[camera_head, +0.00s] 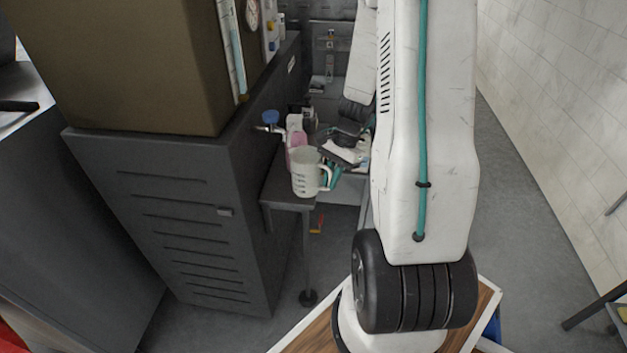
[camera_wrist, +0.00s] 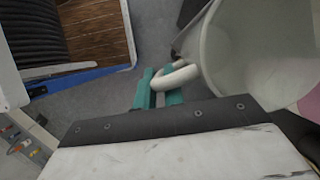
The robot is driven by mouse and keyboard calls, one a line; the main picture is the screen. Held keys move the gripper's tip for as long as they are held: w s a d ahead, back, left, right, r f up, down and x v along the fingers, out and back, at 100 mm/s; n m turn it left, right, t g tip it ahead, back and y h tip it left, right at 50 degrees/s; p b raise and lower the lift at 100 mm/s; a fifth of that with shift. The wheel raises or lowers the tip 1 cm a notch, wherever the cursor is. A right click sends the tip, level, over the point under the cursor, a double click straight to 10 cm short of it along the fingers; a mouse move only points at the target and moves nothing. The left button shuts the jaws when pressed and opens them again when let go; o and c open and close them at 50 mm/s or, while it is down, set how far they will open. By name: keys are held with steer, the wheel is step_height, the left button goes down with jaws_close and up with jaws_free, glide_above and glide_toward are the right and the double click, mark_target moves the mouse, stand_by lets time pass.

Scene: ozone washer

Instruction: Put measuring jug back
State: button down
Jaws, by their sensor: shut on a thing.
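The white measuring jug (camera_head: 305,177) is upright at the front edge of a small dark side table (camera_head: 283,193) in the head view. I cannot tell whether its base touches the tabletop. My gripper (camera_head: 331,176) comes from the right, with its teal fingers at the jug's handle. In the wrist view, the teal fingers of my gripper (camera_wrist: 160,92) are closed on the white handle (camera_wrist: 178,80). The jug's wide open mouth (camera_wrist: 255,55) fills the upper right there. My arm partly hides the area behind the gripper.
Pink and white bottles (camera_head: 296,139) stand close behind the jug. A blue-topped tap (camera_head: 270,118) sticks out from the dark grey cabinet (camera_head: 185,215) on the left. A large brown box (camera_head: 130,65) sits on the cabinet. Grey floor (camera_head: 530,190) is open at the right.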

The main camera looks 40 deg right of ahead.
mark_target(313, 185)
steer(key=shift+w+a, duration=0.4)
steer(key=shift+w, duration=0.05)
steer(key=w+a, duration=0.2)
steer(key=w, duration=0.1)
steer(key=shift+a, duration=0.15)
steer(key=shift+s+f, duration=0.1)
steer(key=shift+f, duration=0.7)
steer(key=c, duration=1.5)
jaws_free()
steer(key=shift+f, duration=0.1)
